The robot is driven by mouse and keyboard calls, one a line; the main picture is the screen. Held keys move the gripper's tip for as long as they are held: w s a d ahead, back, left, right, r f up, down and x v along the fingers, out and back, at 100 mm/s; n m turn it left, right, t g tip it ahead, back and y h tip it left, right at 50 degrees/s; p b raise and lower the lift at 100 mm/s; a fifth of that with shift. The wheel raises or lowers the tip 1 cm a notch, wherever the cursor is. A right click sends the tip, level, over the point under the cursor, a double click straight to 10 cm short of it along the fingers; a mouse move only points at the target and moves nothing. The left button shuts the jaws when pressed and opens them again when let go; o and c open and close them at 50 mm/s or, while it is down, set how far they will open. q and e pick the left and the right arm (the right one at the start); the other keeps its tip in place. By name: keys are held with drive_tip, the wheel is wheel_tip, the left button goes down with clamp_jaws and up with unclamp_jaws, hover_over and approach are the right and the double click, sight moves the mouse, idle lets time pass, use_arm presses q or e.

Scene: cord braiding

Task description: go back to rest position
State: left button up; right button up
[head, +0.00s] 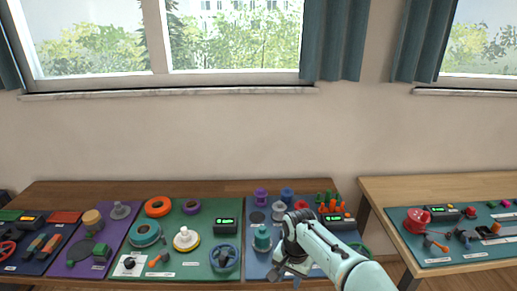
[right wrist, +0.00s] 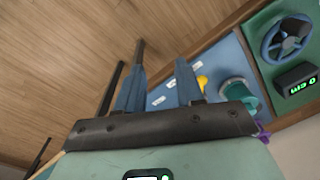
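My right arm reaches in from the lower right of the head view. Its gripper (head: 285,268) hangs over the front part of the blue mat (head: 257,270). In the right wrist view, the two blue fingers of this gripper (right wrist: 160,72) stand apart with nothing between them. Part of the blue mat shows behind them. My left arm and left gripper are not in view.
A wooden table (head: 60,191) carries several coloured mats with spools, rings and small displays. A teal spool (head: 262,238) stands just left of my right gripper. A second table (head: 380,186) stands at right, past a gap.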

drive_tip(key=s+d+f+n+g+y, duration=0.1)
drive_tip(key=s+f, duration=0.2)
drive_tip(key=f, duration=0.6)
drive_tip(key=s+d+f, duration=0.2)
drive_tip(key=s+f, duration=0.1)
drive_tip(key=f, duration=0.6)
drive_tip(key=s+d+f+n+g+y, duration=0.1)
drive_tip(key=s+f, duration=0.3)
drive_tip(key=f, duration=0.6)
drive_tip(key=s+f, duration=0.4)
drive_tip(key=s, duration=0.6)
drive_tip(key=s+f+y, duration=0.1)
drive_tip(key=s+f, duration=0.3)
drive_tip(key=s, duration=0.7)
drive_tip(key=shift+s+f+t, duration=0.15)
drive_tip(key=shift+t, duration=0.15)
